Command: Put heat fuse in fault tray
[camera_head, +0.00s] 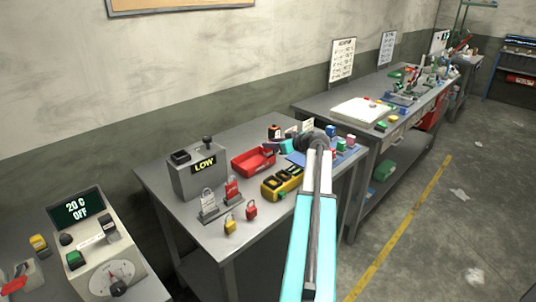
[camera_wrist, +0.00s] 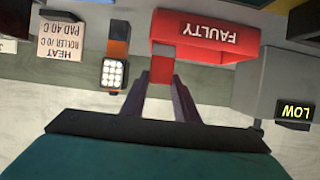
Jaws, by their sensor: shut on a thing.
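The red fault tray (camera_head: 245,163) lies on the near workbench; in the wrist view its label FAULTY (camera_wrist: 207,33) appears upside down. My gripper (camera_wrist: 160,78) is shut on a small red piece (camera_wrist: 162,68) just in front of the tray's labelled side. The red piece overlaps the tray in the picture; I cannot tell whether it touches it, or surely whether it is the heat fuse. In the head view my gripper (camera_head: 289,142) is beside the tray's right end, and the held piece is hidden or too small to make out.
A grey box reading LOW (camera_head: 196,177) stands left of the tray. A yellow and black holder (camera_head: 282,183) lies in front. Padlocks (camera_head: 251,209) sit at the front edge. An orange and black keypad device (camera_wrist: 115,60) and a HEAT card (camera_wrist: 62,38) stand nearby.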

